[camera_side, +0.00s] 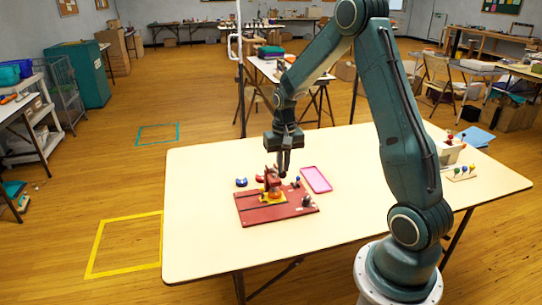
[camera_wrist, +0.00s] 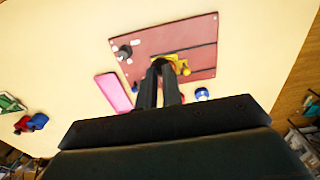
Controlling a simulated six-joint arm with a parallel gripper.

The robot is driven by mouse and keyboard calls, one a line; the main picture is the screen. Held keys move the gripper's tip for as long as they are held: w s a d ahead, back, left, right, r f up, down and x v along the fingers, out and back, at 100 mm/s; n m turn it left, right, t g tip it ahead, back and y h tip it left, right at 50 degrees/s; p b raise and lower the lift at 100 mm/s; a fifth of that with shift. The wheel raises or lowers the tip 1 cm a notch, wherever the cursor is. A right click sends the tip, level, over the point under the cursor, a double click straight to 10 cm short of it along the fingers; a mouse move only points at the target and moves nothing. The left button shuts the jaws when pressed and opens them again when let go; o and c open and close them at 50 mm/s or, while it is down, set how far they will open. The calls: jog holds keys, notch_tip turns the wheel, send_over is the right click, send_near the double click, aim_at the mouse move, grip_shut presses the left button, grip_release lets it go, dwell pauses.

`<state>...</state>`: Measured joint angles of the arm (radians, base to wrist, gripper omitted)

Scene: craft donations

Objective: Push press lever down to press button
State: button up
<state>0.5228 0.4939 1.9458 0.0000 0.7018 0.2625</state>
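A red button press (camera_side: 272,182) on a yellow base stands upright on a dark red board (camera_side: 246,213) on the table. In the wrist view the board (camera_wrist: 200,30) lies beyond my fingertips, and the yellow base (camera_wrist: 184,68) shows just past them. My gripper (camera_side: 284,172) points down at the top of the press, very close to it; contact cannot be made out. In the wrist view its fingers (camera_wrist: 165,66) lie close together and hide most of the press and its lever. Whether something sits between the tips is unclear.
A pink tray (camera_side: 316,180) lies right of the board. Small blue (camera_side: 241,182) and red (camera_side: 259,178) pieces lie behind it. A dark clamp-like part (camera_side: 306,200) is on the board's right side. A rack of coloured knobs (camera_side: 462,172) stands far right. The table's front left is clear.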

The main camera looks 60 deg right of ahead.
aim_at(284, 177)
jog(key=shift+s+a+f, duration=0.2)
jog(key=shift+f, duration=0.55)
jog(key=shift+s+a+f, duration=0.15)
jog(key=shift+a+f, duration=0.05)
jog(key=shift+f, duration=0.55)
dwell(2.2)
jog(key=shift+r, duration=0.1)
jog(key=shift+r, duration=4.25)
